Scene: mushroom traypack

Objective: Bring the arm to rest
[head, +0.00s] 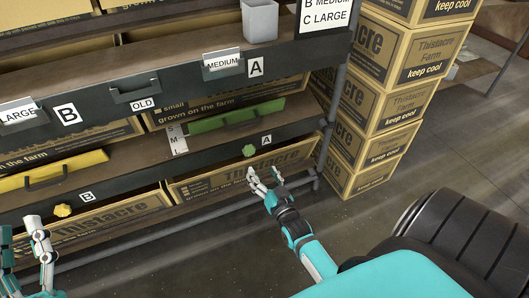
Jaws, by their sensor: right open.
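My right gripper (264,176) reaches in from the lower right, its white-and-teal fingers spread and nothing visible between them. It is in front of the Thistacre box (215,187) on the bottom shelf, below the round green knob (249,151); I cannot tell if it touches the box. My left gripper (24,238) is at the lower left edge, partly cut off, in front of the shelving near a yellow knob (62,210). I see nothing held in it, but its jaw state is unclear.
Stacked Thistacre boxes (375,95) stand right of the shelving.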

